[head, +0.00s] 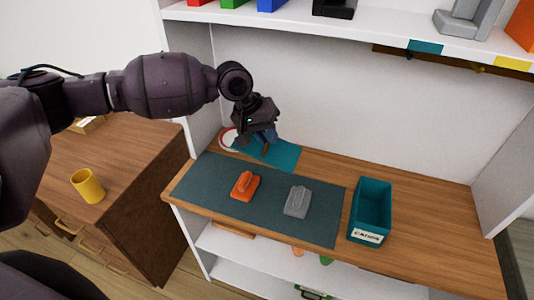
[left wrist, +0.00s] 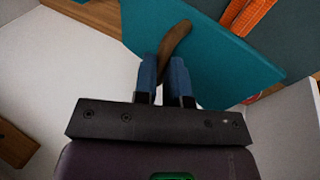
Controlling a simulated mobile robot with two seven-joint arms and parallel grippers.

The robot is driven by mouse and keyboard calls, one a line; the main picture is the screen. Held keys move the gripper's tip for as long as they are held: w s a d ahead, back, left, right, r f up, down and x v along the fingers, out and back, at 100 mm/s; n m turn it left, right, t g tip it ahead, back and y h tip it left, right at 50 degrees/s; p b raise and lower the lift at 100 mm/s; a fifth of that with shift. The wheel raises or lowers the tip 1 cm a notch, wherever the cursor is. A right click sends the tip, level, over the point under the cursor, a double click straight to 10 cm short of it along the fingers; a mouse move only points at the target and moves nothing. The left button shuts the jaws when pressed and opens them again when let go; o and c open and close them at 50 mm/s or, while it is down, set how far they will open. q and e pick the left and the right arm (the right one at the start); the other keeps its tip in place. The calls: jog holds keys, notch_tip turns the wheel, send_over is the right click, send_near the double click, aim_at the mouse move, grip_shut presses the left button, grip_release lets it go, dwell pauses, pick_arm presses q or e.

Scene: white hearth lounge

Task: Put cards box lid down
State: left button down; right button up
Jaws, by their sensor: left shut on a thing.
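A teal open-topped box (head: 370,208) with a white label that seems to read "CARDS" stands at the right of the wooden counter. A flat teal lid (head: 284,155) with a brown strap handle is at the back left of the counter, away from the box. My left gripper (head: 266,138) is shut on the handle. In the left wrist view, the blue fingers (left wrist: 163,75) close around the brown strap (left wrist: 176,38) on the teal lid (left wrist: 225,60). I cannot tell whether the lid touches the counter. My right gripper is not in view.
A round red-rimmed white thing (head: 227,138) is beside the lid. A shelf (head: 350,30) overhangs behind. A yellow mug (head: 88,186) stands on the left cabinet.

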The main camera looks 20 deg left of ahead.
pick_arm(q)
notch_tip(320, 180, up, 4)
jog(key=shift+r, duration=0.6)
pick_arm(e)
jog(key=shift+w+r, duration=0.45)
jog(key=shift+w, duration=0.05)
